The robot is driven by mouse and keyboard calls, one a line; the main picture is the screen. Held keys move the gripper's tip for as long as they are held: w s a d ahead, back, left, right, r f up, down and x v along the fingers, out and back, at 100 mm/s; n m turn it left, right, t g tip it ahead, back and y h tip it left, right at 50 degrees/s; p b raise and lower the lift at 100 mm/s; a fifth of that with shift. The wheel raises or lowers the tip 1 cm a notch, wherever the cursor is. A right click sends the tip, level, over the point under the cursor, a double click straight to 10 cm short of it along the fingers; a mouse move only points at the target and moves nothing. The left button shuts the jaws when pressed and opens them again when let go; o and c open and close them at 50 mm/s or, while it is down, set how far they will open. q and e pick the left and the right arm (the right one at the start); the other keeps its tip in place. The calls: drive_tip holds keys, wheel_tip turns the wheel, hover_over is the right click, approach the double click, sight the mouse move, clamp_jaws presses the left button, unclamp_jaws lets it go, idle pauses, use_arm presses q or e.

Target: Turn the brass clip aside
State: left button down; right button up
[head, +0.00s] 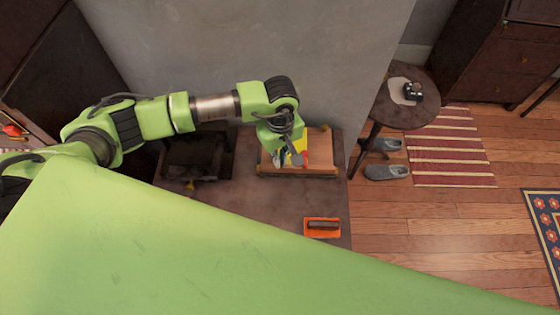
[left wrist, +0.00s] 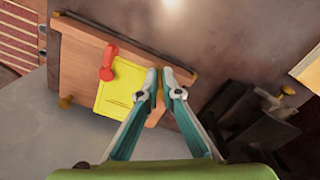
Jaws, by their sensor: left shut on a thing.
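A shallow wooden case (head: 318,150) stands on the dark table against the grey wall, with a yellow panel (left wrist: 122,87) and a red handle-like piece (left wrist: 109,62) on it. My left gripper (head: 292,158) is down at the case; in the left wrist view its fingertips (left wrist: 163,82) are close together beside the yellow panel's edge. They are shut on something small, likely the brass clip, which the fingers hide. Brass-coloured knobs (left wrist: 65,102) show at the case's edge. My right gripper is not in view.
A dark metal object (head: 197,155) stands left of the case. An orange block with a dark top (head: 322,227) lies at the table's front right. A round side table (head: 408,105) stands beyond the table's right edge. The table between them is clear.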

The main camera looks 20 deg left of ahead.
use_arm(q)
drive_tip(key=n+b, duration=0.2)
drive_tip(key=n, duration=0.1)
drive_tip(key=n+b, duration=0.3)
drive_tip(key=shift+f+n, duration=0.2)
drive_tip(key=shift+n, duration=0.1)
drive_tip(key=n+b, duration=0.3)
drive_tip(key=shift+r+n, duration=0.1)
drive_tip(key=shift+n, duration=0.3)
drive_tip(key=shift+r+n+b, duration=0.1)
drive_tip(key=shift+n+b, duration=0.25)
drive_tip(key=shift+n, duration=0.45)
drive_tip(key=shift+w, duration=0.1)
drive_tip(key=c, duration=2.2)
unclamp_jaws()
drive_tip(key=shift+c, duration=0.2)
drive_tip(key=shift+r, duration=0.1)
wheel_tip(320, 180, up, 12)
